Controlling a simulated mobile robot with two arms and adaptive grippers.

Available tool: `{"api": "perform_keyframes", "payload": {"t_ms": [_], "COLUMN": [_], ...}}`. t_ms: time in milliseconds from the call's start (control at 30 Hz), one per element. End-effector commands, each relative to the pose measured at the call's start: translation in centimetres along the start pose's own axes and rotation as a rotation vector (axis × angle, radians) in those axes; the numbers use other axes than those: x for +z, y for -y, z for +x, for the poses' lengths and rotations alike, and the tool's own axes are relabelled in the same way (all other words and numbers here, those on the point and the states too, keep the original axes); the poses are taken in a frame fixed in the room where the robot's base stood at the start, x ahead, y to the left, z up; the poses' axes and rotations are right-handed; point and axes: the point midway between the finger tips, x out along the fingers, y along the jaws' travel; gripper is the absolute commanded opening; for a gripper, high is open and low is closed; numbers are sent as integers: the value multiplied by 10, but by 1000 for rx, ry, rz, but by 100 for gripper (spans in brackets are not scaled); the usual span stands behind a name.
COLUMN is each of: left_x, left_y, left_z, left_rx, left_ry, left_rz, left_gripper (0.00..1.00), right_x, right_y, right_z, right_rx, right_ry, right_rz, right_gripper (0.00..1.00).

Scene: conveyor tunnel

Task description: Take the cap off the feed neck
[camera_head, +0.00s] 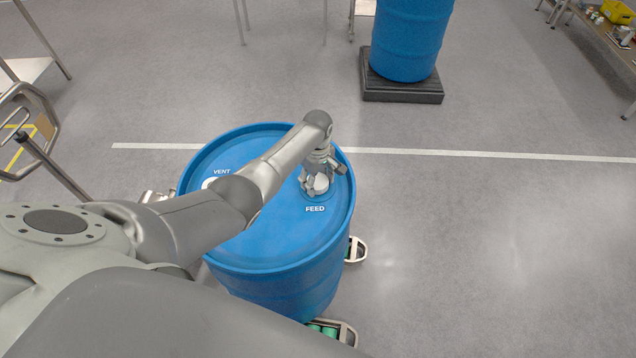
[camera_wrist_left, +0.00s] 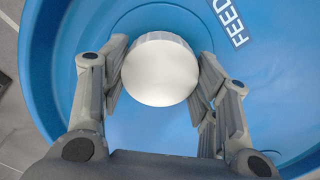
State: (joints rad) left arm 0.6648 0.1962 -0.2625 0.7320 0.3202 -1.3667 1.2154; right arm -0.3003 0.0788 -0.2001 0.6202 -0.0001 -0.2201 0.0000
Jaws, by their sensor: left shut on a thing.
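A large blue drum (camera_head: 290,240) stands upright in front of me, its lid marked VENT on the left and FEED on the right. The white feed cap (camera_head: 319,184) is beside the FEED label; in the left wrist view the round cap (camera_wrist_left: 160,72) fills the space between the fingers. My left gripper (camera_head: 315,183) points down at the cap and is shut on its sides. The neck under the cap is hidden. The vent cap (camera_head: 209,183) is a white spot beside the VENT label, partly behind my left arm. My right gripper is not in view.
Another blue drum (camera_head: 410,40) stands on a dark pallet (camera_head: 402,92) at the back. A workbench (camera_head: 612,40) with a yellow bin (camera_head: 617,11) is at the far right. A wheeled metal frame (camera_head: 40,150) is at the left. Floor right of the drum is clear.

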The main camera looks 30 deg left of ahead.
Motion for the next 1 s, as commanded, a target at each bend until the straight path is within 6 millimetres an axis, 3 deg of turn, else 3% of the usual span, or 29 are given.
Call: {"api": "perform_keyframes", "payload": {"t_ms": [33, 67, 267, 500, 633, 1000], "left_x": [0, 0, 0, 0, 0, 0], "left_y": [0, 0, 0, 0, 0, 0], "left_z": [0, 0, 0, 0, 0, 0], "left_rx": [-1, -1, -1, 0, 0, 0], "left_ry": [0, 0, 0, 0, 0, 0], "left_rz": [1, 1, 2, 3, 3, 40], "left_gripper": [27, 57, 81, 81, 67, 67], "right_x": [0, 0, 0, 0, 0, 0], "right_y": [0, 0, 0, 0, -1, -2], "right_z": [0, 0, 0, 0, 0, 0], "right_rx": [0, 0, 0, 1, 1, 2], "right_ry": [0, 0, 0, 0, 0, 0], "right_rz": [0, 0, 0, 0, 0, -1], "right_gripper": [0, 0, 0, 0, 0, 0]}}
